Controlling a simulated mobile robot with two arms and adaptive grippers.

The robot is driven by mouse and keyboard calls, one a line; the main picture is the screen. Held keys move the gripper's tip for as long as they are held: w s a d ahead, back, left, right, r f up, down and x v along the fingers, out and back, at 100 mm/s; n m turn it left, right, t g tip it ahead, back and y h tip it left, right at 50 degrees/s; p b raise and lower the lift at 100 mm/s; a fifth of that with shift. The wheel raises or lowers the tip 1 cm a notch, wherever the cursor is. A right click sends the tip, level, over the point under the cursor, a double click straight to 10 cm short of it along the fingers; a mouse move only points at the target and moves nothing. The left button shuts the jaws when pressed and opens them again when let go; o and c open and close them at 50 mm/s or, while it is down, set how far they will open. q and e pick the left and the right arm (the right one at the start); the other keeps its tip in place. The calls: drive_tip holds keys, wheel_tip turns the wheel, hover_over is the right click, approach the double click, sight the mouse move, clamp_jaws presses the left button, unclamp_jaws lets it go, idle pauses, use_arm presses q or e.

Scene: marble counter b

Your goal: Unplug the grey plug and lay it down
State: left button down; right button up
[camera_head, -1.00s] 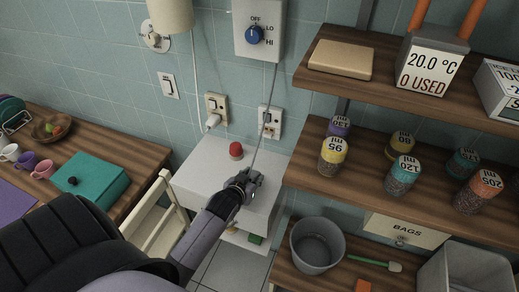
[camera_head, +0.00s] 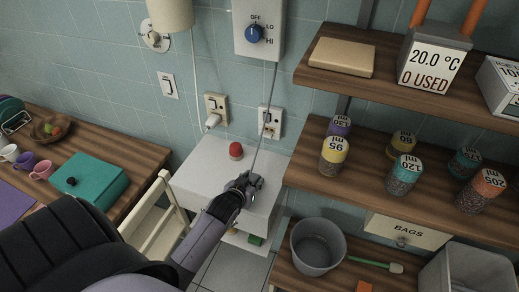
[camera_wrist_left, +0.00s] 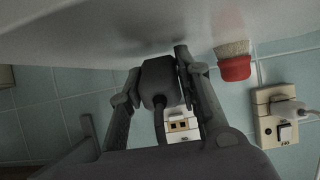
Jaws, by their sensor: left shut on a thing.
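My left gripper (camera_head: 249,183) is shut on the grey plug, over the white tabletop (camera_head: 205,167) below the wall sockets. In the left wrist view the dark grey plug (camera_wrist_left: 158,82) sits between the fingers, with its cord running back between them. In the head view the plug is mostly hidden by the fingers. Its cord (camera_head: 265,115) rises from the gripper to the dial box (camera_head: 258,30). The right wall socket (camera_head: 270,121) has no plug in it and also shows in the wrist view (camera_wrist_left: 181,125). I cannot tell whether the plug touches the tabletop.
A white plug (camera_head: 212,121) sits in the left wall socket (camera_head: 218,104). Wooden shelves with jars (camera_head: 334,155) are to the right. A chair (camera_head: 157,213) stands at the left.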

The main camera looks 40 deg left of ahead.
use_arm(q)
drive_tip(key=shift+f, duration=0.15)
drive_tip(key=c, duration=1.1)
unclamp_jaws()
